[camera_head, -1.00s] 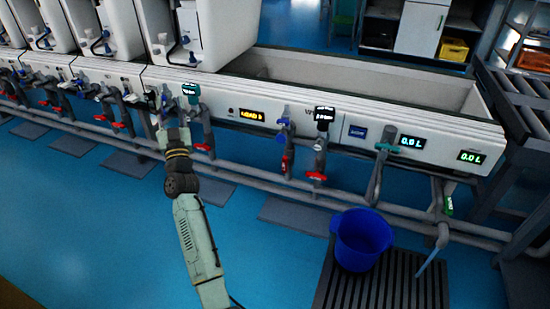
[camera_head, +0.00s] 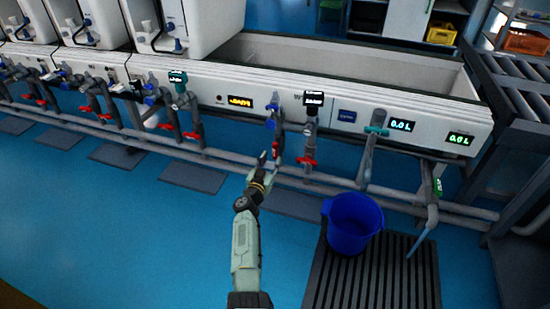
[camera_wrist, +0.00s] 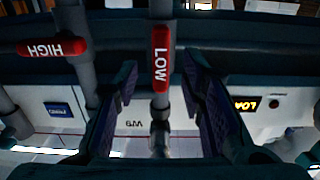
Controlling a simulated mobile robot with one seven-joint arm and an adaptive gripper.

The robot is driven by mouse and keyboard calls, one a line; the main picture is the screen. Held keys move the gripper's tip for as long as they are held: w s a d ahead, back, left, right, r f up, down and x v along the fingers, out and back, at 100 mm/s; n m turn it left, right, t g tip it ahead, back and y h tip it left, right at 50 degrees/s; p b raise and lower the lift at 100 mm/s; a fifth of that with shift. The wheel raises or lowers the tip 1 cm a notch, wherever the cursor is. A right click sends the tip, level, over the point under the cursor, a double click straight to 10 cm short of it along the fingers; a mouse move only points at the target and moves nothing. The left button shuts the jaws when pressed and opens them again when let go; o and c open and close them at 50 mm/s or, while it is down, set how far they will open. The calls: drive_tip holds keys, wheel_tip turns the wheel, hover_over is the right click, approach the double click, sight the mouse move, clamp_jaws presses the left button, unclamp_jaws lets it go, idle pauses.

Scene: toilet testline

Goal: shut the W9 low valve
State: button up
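The W9 low valve's red handle, lettered LOW (camera_wrist: 161,58), lies along its vertical grey pipe in the wrist view, under the panel lettered W9 (camera_wrist: 135,123). In the head view the same red handle (camera_head: 276,147) hangs below a blue valve. My gripper (camera_head: 264,163) is just in front of it, slightly to the left. In the wrist view my gripper (camera_wrist: 160,78) is open, with one dark finger on each side of the handle and pipe. Gaps show between the fingers and the handle. The wrist view is upside down.
The red HIGH handle (camera_wrist: 54,47) sits crosswise on the neighbouring pipe, right of LOW in the head view (camera_head: 308,160). A long horizontal grey pipe (camera_head: 225,157) runs low beneath the panel. A blue bucket (camera_head: 352,225) stands on a slatted floor grate (camera_head: 410,270) to the right.

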sight(274, 155)
drive_tip(key=b+x, duration=0.2)
drive_tip(key=x, duration=0.1)
drive_tip(key=b+x, duration=0.1)
drive_tip(key=b, duration=0.1)
drive_tip(key=shift+w+d+f, duration=0.15)
drive_tip(key=shift+w+f, duration=0.1)
drive_tip(key=shift+w, duration=0.1)
drive_tip(key=shift+w+d+r+b, duration=0.15)
drive_tip(key=shift+w+r+b, duration=0.15)
drive_tip(key=shift+w+b, duration=0.35)
drive_tip(key=shift+c, duration=0.2)
clamp_jaws()
